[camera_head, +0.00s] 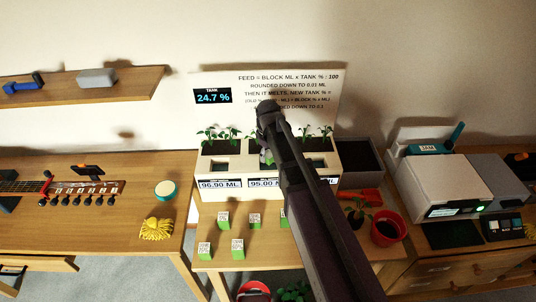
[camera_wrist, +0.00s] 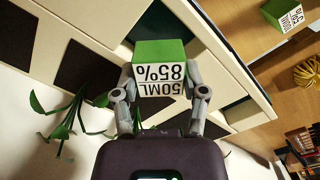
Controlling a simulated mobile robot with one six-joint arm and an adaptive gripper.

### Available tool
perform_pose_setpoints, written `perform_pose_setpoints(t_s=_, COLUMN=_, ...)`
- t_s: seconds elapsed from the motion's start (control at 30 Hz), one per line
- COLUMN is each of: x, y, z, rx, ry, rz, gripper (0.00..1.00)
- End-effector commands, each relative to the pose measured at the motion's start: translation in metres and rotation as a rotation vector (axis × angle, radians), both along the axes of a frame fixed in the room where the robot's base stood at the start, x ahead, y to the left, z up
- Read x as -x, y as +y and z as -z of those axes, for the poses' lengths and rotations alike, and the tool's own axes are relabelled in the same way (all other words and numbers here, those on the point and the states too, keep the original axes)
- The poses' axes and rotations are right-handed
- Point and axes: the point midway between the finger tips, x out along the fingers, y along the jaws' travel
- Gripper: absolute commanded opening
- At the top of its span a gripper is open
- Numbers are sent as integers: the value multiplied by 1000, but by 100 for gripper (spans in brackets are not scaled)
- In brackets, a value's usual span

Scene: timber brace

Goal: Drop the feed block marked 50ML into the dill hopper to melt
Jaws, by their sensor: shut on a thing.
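My gripper (camera_wrist: 162,82) is shut on a green-and-white block (camera_wrist: 160,68) whose label reads 50ML 85%, upside down in the wrist view. The block is held above the white hopper unit (camera_wrist: 85,20), close to its dark openings (camera_wrist: 84,66). In the head view the white hopper unit (camera_head: 240,166) stands on the middle table with seedlings along its back and displays reading 96.90 ML and 95.00 ML. A third display is partly hidden by my arm. I cannot read which hopper is dill. In the head view my arm hides most of the gripper and block.
Several green-and-white blocks (camera_head: 224,220) stand on the table before the unit. A sign (camera_head: 315,78) behind gives the feed formula; the tank screen (camera_head: 212,96) reads 24.7 %. A grey bin (camera_head: 361,160) and red pot (camera_head: 388,228) stand to the right.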

Motion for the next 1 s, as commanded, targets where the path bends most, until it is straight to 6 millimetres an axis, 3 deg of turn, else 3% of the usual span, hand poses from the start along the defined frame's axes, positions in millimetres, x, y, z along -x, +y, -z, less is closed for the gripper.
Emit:
perform_pose_setpoints(t_s=0.1, x=0, y=0, z=17, rx=0, ry=0, rz=0, gripper=9)
perform_pose_setpoints(t_s=0.4, x=0, y=-1, z=39, rx=0, ry=0, rz=1, gripper=9)
perform_pose_setpoints(t_s=0.97, x=0, y=-1, z=45, rx=0, ry=0, rz=2, gripper=9)
perform_pose_setpoints(t_s=1.0, x=0, y=-1, z=45, rx=0, ry=0, rz=2, gripper=68)
